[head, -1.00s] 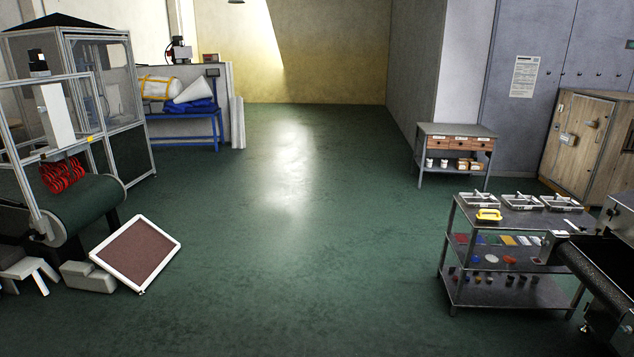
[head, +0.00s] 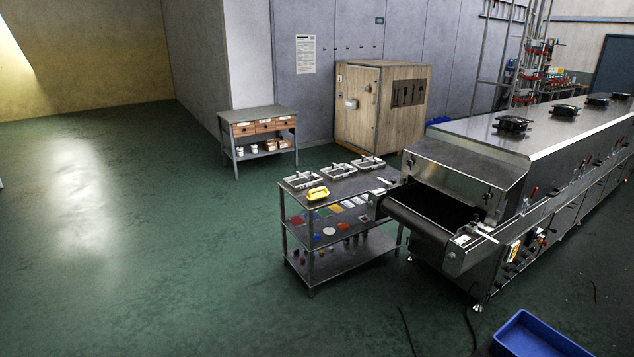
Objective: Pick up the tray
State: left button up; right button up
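Three small grey trays stand in a row on the top shelf of a metal cart (head: 347,190): a left one (head: 301,187), a middle one (head: 335,177) and a right one (head: 368,168). Each seems to have a handle or small item across it, too small to make out. A yellow object (head: 318,193) lies in front of the left tray. I cannot tell which tray the task means. Neither of my grippers is in view.
A long steel tunnel dryer (head: 560,140) with a dark belt (head: 425,222) stands right of the cart. A blue bin (head: 535,338) sits at lower right; dark cables lie nearby. A drawer table (head: 258,140) and wooden cabinet (head: 380,105) stand behind. The left floor is clear.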

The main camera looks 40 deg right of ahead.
aim_at(300, 181)
jog(key=z, duration=0.5)
jog(key=i, duration=2.7)
jog(key=z, duration=1.9)
jog(key=i, duration=1.05)
jog(key=u, duration=1.6)
